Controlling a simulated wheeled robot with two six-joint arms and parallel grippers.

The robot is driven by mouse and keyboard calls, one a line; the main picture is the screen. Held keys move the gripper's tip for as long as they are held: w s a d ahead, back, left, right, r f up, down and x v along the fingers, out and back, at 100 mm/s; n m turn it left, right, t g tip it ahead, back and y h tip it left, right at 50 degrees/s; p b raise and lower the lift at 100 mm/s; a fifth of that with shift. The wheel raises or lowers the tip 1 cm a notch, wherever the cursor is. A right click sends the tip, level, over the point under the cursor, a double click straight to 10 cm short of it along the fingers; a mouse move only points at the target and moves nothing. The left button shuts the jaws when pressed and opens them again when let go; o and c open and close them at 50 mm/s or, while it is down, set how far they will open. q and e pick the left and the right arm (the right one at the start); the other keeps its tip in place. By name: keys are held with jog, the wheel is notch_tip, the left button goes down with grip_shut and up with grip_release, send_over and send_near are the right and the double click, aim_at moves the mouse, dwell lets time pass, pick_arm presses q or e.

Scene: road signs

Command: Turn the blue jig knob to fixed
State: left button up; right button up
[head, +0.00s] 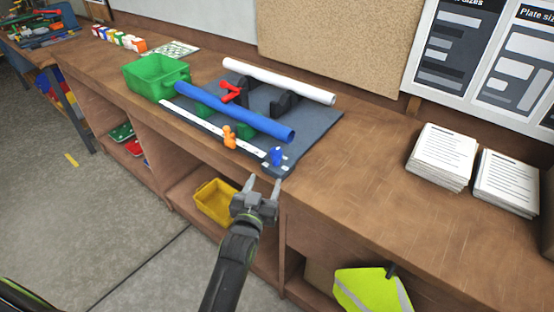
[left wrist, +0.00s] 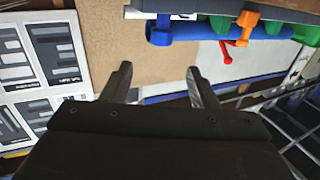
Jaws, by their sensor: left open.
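The blue jig knob (head: 277,156) stands at the near right corner of the dark jig board (head: 318,125) on the bench. An orange knob (head: 229,136) stands to its left, beside a white strip (head: 200,122). A blue pipe (head: 240,112) lies behind them on green supports. My left gripper (head: 262,187) is open and empty, just in front of the bench edge and the blue knob, apart from it. In the left wrist view, its fingers (left wrist: 159,70) are spread. A blue shape (left wrist: 160,33) lies ahead; I cannot tell whether it is knob or pipe end.
A white tube (head: 278,80) and a red-handled clamp (head: 230,92) are at the back of the board. A green bin (head: 157,75) stands left. Paper stacks (head: 442,155) lie right. A yellow bin (head: 214,202) sits on the shelf below.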

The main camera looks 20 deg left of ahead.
aim_at(274, 157)
pick_arm(q)
jog(key=w+b, duration=0.3)
jog(key=w, duration=0.1)
jog(key=w+b, duration=0.3)
jog(key=w, duration=0.1)
jog(key=w+b, duration=0.3)
jog(key=w, duration=0.1)
jog(key=shift+w+a+f, duration=0.1)
jog(key=shift+a+f, duration=0.05)
jog(key=shift+a, duration=0.25)
jog(key=shift+w+b, duration=0.5)
jog(key=shift+w, duration=0.15)
jog(key=shift+r, duration=0.2)
jog(key=c, duration=0.9)
